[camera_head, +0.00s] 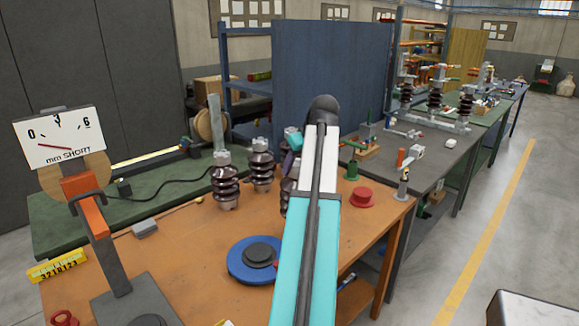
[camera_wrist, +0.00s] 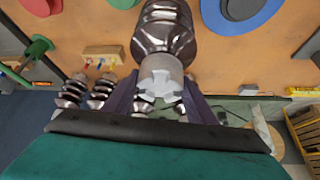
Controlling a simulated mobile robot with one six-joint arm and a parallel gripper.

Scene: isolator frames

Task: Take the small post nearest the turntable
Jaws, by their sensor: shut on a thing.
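My gripper (camera_wrist: 161,98) has its two dark fingers shut on either side of the pale metal cap of a dark brown ribbed post (camera_wrist: 165,32). In the head view my arm covers most of this post (camera_head: 286,196) and the gripper. The turntable, a blue disc with a dark centre (camera_head: 240,262), lies close by on the orange bench; part of the blue disc also shows at the top of the wrist view (camera_wrist: 213,18). Two similar posts (camera_head: 225,186) (camera_head: 262,168) stand upright farther back. I cannot tell whether the held post touches the bench.
A gauge stand (camera_head: 118,255) reading mm SHORT stands at the left. A red flanged piece (camera_head: 362,197) and a green piece (camera_head: 351,171) stand on the right of the bench (camera_head: 180,265). A blue panel (camera_head: 330,70) rises behind. Bare bench lies left of the turntable.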

